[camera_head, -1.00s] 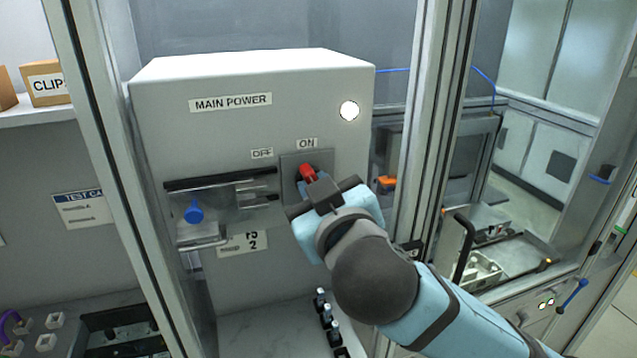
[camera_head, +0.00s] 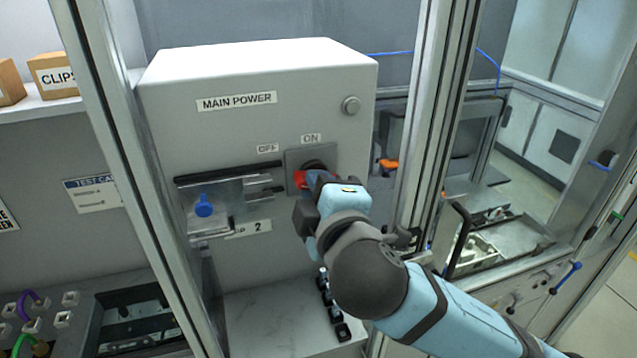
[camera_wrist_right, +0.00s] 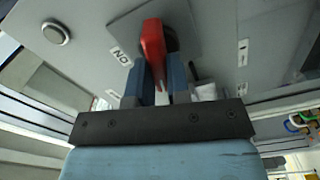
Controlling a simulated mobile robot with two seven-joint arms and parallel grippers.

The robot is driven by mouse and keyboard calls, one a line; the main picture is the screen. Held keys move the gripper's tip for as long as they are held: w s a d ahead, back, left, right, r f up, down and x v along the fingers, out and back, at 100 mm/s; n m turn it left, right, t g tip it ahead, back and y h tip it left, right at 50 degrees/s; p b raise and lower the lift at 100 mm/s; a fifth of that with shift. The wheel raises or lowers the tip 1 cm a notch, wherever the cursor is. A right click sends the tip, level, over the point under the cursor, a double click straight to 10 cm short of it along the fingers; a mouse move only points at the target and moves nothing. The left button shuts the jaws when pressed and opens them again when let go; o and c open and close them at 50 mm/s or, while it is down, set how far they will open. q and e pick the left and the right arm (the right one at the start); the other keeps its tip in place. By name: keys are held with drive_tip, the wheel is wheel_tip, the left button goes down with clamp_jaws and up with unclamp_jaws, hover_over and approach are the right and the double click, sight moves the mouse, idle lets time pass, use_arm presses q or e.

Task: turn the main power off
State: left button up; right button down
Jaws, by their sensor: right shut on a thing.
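The grey main power box (camera_head: 225,75) stands in the middle of the head view, with a "MAIN POWER" label, "OFF" and "ON" labels, and a lamp (camera_head: 351,105) that is dark. Its red switch handle (camera_head: 299,178) sits on a dark square plate (camera_head: 296,158) and points left, toward the OFF side. In the right wrist view the red handle (camera_wrist_right: 153,45) lies between the two blue fingers. My right gripper (camera_head: 309,180) is shut on the handle; its body hides part of it. My left gripper is not in view.
A clear hinged cover with a blue knob (camera_head: 204,206) is on the box's left. A metal frame post (camera_head: 437,130) stands close at the right of my arm. Small black parts (camera_head: 328,300) line the shelf below. A CLIPS box (camera_head: 55,76) is at the left.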

drive_tip(key=shift+f+n, duration=0.1)
drive_tip(key=shift+n, duration=1.4)
drive_tip(key=c, duration=1.1)
unclamp_jaws()
